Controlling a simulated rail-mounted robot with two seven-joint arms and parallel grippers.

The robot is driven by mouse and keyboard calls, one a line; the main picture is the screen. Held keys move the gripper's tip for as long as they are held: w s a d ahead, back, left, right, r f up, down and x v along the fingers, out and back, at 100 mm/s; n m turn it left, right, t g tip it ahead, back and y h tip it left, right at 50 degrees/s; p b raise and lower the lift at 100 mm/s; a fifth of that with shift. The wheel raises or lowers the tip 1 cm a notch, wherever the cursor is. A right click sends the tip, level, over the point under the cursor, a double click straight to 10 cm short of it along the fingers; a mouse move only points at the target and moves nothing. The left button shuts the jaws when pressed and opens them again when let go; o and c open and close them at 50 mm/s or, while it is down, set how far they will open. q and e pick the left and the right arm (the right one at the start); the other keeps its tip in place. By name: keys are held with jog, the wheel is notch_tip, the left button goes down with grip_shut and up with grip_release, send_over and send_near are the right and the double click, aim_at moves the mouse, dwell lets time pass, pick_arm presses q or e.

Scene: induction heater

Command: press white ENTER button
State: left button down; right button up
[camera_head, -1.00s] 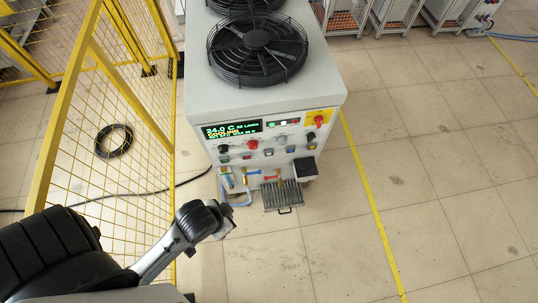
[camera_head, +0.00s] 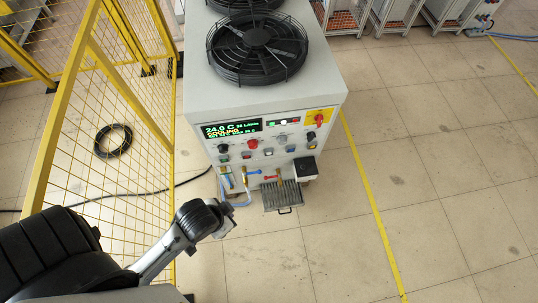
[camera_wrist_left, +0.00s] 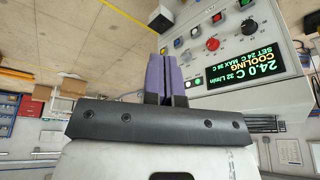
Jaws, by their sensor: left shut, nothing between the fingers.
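The heater's control panel (camera_head: 262,140) faces me in the head view, with several small buttons below its lit display. A small pale button (camera_head: 268,152) sits in the lower row; its lettering is too small to read, so I cannot tell if it is ENTER. In the left wrist view the panel appears upside down at the upper right, with a whitish button (camera_wrist_left: 195,31) among coloured ones. My left gripper (camera_wrist_left: 163,58) has its purple fingers shut and empty, apart from the panel. In the head view its fingers are hidden behind my wrist. My right gripper is not in view.
A yellow mesh fence (camera_head: 110,130) stands left of the heater (camera_head: 262,104). Pipes and a grey pedal-like tray (camera_head: 282,195) are low on its front. A black cable (camera_head: 150,192) crosses the floor.

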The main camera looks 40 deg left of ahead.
pick_arm(q)
jog(key=w+d+f+t+h+b, duration=0.1)
jog(key=w+f+t+h+b, duration=0.1)
jog(key=w+f+b, duration=0.9)
jog(key=w+d+f+n+t+h+b, duration=0.15)
jog(key=w+f+b, duration=0.45)
jog(key=f+b, duration=1.2)
jog(key=w+d+f+t+h+b, duration=0.1)
jog(key=w+f+t+h+b, duration=0.1)
jog(key=w+f+b, duration=1.15)
jog(key=a+n+t+y+p, duration=0.2)
jog(key=a+n+t+y, duration=0.5)
jog(key=a+n+t, duration=0.2)
jog(key=shift+s+a+n+t, duration=0.25)
jog(key=shift+a+n+t, duration=0.15)
jog(key=shift+n, duration=0.65)
jog(key=shift+w+a, duration=0.1)
